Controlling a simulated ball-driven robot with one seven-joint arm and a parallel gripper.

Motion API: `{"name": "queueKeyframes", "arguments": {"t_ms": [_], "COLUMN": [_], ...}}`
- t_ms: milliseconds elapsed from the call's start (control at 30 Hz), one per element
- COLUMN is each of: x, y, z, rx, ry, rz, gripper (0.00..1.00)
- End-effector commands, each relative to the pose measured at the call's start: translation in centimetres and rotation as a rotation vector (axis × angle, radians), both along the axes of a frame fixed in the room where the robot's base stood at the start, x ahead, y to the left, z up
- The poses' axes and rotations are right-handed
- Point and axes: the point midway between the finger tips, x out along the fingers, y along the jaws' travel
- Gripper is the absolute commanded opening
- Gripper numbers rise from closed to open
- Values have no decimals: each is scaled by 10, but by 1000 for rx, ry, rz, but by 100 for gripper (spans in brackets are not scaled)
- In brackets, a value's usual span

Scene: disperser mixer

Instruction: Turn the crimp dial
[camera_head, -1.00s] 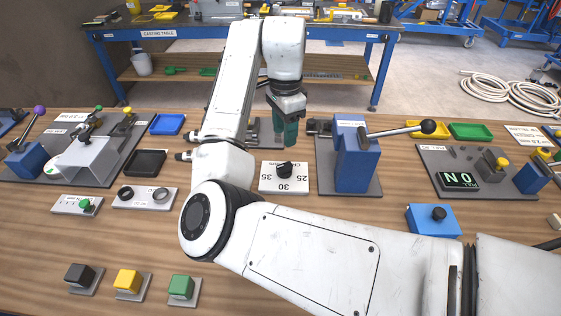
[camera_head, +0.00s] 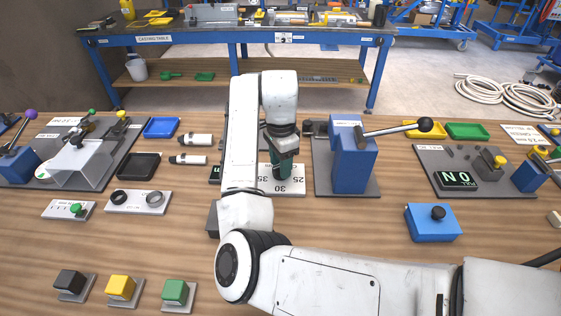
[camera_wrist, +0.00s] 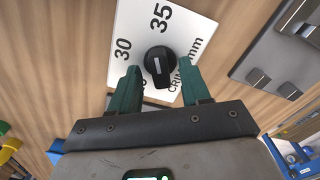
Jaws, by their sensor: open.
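The crimp dial is a black round knob (camera_wrist: 159,63) with a pale pointer mark, on a white plate (camera_wrist: 180,35) marked 30, 35 and "CRIMP mm" in the wrist view. In the head view the plate (camera_head: 290,186) lies on the table and my gripper covers the knob. My gripper (camera_wrist: 161,80) has green fingers, spread open and pointing down at the plate. The fingertips sit to either side of the knob's near edge in the wrist view, with gaps visible. It also shows over the plate in the head view (camera_head: 282,174).
A blue lever press (camera_head: 352,165) stands right of the plate. A blue box with a black knob (camera_head: 433,222) is further right. Two white-and-black cylinders (camera_head: 195,140) lie left of my arm.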

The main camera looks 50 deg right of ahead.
Motion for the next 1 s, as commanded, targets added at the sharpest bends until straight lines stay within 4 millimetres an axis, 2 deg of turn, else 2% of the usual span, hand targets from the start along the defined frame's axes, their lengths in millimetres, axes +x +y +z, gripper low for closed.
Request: {"name": "queueKeyframes", "arguments": {"t_ms": [67, 567, 1000], "x": [0, 0, 0], "y": [0, 0, 0], "z": [0, 0, 3], "rx": [0, 0, -1], "ry": [0, 0, 1], "rz": [0, 0, 55], "gripper": [47, 0, 0]}}
